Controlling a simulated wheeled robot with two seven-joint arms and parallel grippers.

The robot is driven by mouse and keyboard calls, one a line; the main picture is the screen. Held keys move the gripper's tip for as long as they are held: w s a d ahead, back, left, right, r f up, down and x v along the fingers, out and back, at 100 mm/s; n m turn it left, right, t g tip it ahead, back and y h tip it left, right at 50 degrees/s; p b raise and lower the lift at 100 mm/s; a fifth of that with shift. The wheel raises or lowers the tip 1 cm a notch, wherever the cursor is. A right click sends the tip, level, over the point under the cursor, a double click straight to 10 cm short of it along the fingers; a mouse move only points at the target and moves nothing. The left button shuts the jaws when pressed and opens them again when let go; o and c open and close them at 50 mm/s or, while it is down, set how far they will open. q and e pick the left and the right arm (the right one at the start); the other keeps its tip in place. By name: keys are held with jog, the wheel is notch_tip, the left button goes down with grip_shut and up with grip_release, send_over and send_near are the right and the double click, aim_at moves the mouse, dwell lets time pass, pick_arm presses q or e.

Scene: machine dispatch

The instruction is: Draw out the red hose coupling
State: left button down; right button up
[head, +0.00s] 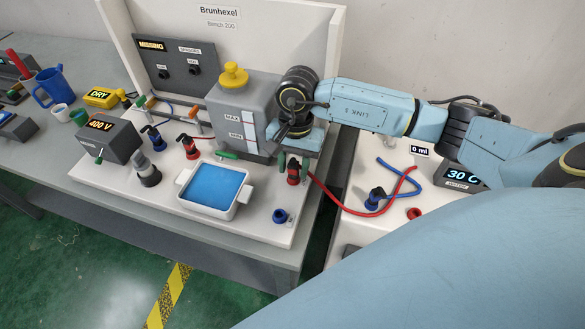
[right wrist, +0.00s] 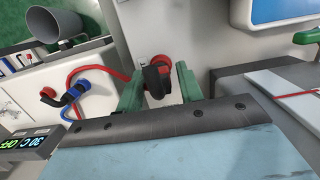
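A red hose coupling (head: 293,173) stands upright on the white bench top, right of the basin of blue liquid. A red hose (head: 345,210) runs from it to the right. In the right wrist view the coupling (right wrist: 158,78) shows red and black, between the green fingers. My right gripper (head: 293,163) is at the coupling, with fingers on either side of it. In the right wrist view my gripper (right wrist: 158,90) is open, with narrow gaps beside the coupling. My left gripper is not in view. Another red coupling (head: 189,147) stands farther left.
The basin (head: 209,207) is close on the left, and the grey tank (head: 240,110) stands behind. A blue socket (head: 280,215) is in front. On the right bench are a blue coupling (head: 375,198), a red socket (head: 413,213) and a heater display (head: 461,177).

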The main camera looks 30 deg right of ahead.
aim_at(293, 165)
grip_shut()
jog(key=shift+r, duration=0.1)
jog(key=shift+r+p, duration=1.6)
jog(key=shift+r, duration=1.3)
jog(key=shift+r+p, duration=0.65)
jog(key=shift+r, duration=0.6)
